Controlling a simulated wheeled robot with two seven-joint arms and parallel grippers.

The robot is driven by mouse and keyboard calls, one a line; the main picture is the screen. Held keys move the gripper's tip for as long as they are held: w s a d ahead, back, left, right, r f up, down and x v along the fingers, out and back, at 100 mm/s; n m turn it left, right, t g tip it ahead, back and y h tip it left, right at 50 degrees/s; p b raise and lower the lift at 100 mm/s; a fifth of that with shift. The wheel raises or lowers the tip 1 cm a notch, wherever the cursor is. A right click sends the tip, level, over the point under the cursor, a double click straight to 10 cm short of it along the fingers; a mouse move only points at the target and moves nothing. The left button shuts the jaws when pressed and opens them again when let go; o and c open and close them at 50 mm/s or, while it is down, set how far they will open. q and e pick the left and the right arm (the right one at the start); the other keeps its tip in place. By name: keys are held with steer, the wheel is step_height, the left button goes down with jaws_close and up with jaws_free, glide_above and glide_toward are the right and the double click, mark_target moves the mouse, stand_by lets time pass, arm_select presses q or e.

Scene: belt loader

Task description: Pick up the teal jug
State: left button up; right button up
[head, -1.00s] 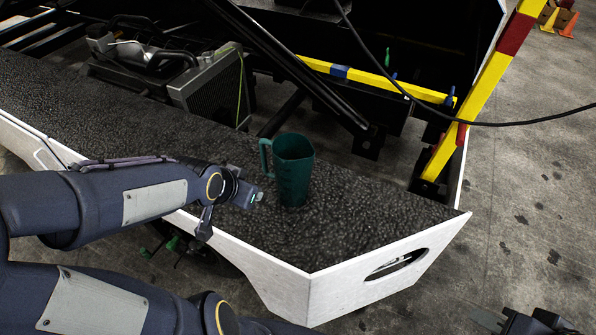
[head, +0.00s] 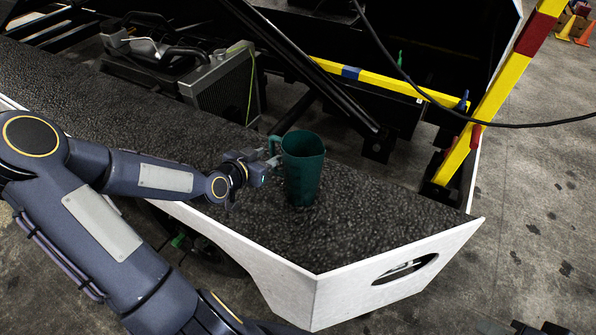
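The teal jug (head: 304,170) stands upright on the dark textured deck (head: 380,215) of the loader, with its handle on the left side. My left gripper (head: 271,163) is just left of the jug, close to the lower part of the handle. The fingers are small here, and I cannot tell whether they touch the handle or how far apart they are. A dark piece of what looks like my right gripper (head: 541,328) shows at the bottom right edge, far from the jug. Most of it is cut off by the frame.
A white side panel (head: 345,297) with an oval slot edges the deck. Behind the jug are black struts, a yellow bar (head: 390,80) and a yellow and red post (head: 490,95). A radiator-like unit (head: 222,88) stands at the back left. A black cable hangs across the right.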

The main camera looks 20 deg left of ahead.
mark_target(271, 154)
arm_select(q)
steer(key=x, duration=0.3)
steer(key=shift+w+f, duration=0.15)
steer(key=shift+w, duration=0.2)
jaws_close()
stand_by(1.1)
